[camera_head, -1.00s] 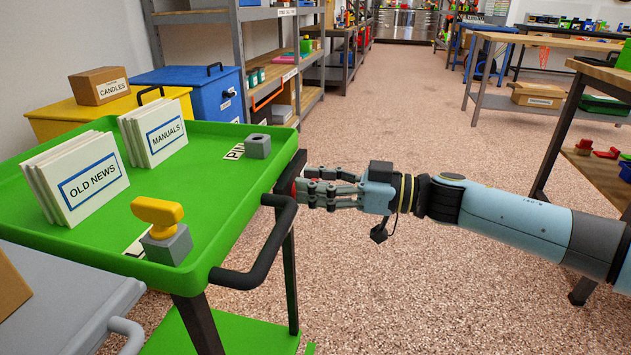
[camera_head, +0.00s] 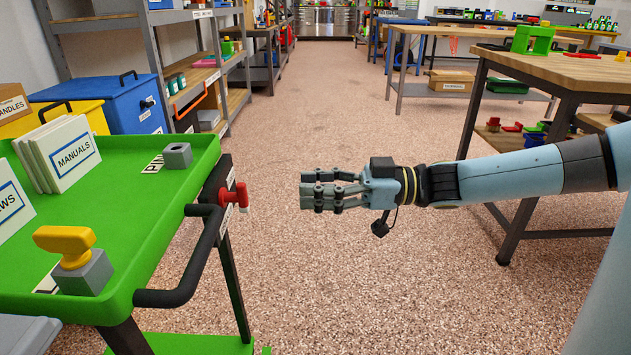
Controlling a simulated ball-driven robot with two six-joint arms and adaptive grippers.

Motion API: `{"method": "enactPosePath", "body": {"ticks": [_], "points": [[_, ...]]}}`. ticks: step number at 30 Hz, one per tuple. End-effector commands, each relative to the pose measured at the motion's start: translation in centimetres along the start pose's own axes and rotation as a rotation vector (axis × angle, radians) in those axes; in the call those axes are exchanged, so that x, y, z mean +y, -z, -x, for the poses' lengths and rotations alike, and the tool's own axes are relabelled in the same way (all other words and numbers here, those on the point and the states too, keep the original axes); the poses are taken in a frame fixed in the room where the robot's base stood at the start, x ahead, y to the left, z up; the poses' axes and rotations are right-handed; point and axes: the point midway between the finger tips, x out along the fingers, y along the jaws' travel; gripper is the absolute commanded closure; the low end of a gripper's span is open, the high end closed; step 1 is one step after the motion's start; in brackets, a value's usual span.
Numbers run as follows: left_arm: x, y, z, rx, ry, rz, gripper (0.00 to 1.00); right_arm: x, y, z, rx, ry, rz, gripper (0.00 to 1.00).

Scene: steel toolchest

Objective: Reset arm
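My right gripper (camera_head: 312,189) comes in from the right in the head view and points left. Its fingers look close together, and I see nothing between them. It hangs in free air over the speckled floor, apart from the green cart (camera_head: 140,225). A red knob (camera_head: 235,196) is on the cart's right end, left of my fingertips with a clear gap between. My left gripper is not in view.
On the cart stand a yellow-handled grey block (camera_head: 80,270), a grey block with a hole (camera_head: 177,155) and white MANUALS folders (camera_head: 65,155). A black handle (camera_head: 190,270) juts from the cart. A wooden-topped table (camera_head: 550,70) stands at right. The floor (camera_head: 350,290) between is clear.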

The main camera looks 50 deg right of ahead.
Motion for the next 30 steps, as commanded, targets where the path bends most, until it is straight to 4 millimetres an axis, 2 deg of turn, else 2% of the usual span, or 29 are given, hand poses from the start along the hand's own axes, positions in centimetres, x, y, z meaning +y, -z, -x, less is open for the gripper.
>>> {"method": "enactPosePath", "body": {"ticks": [14,18,20,22,25,28,30], "points": [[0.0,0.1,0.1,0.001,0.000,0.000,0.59,0.0,0.1,-0.1,0.001,0.000,0.001,0.62],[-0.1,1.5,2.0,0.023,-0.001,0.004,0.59,-0.2,2.0,-0.5,0.048,-0.040,-0.022,0.62],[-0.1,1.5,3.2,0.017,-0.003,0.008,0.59,0.3,1.5,0.1,0.061,-0.119,-0.069,0.62],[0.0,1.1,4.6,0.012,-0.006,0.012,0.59,1.2,-1.9,1.6,0.016,-0.286,-0.148,0.62],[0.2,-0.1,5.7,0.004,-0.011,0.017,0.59,0.6,-9.8,4.8,-0.150,-0.523,-0.242,0.62],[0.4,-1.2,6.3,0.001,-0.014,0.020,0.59,-2.8,-17.2,7.9,-0.351,-0.675,-0.322,0.62],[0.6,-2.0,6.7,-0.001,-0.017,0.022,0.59,-6.5,-21.7,10.0,-0.500,-0.739,-0.375,0.62]]}}
